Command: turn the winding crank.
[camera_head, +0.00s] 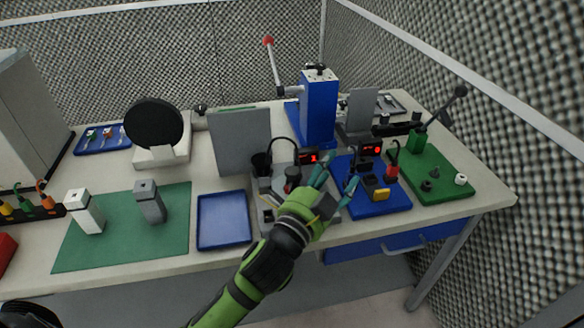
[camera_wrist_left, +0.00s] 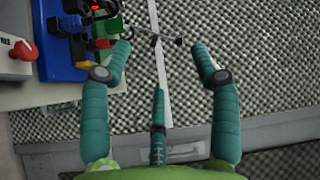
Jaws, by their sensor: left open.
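A dark crank-like arm with a knob (camera_head: 458,92) rises from a green block (camera_head: 417,141) on the green board at the right of the bench. I take it for the winding crank, though its shape is small and not certain. The green block also shows near the top of the left wrist view (camera_wrist_left: 113,27), with a thin rod beyond it toward the space between my fingers. My left gripper (camera_head: 336,181) is open and empty, above the front of the blue board, left of the crank and apart from it. In the wrist view its spread fingers (camera_wrist_left: 160,46) hold nothing. My right gripper is not in view.
A blue press (camera_head: 318,108) with a red-knobbed lever stands behind. A grey panel (camera_head: 241,142) and blue tray (camera_head: 223,232) are further left. Foam walls close off the back and right.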

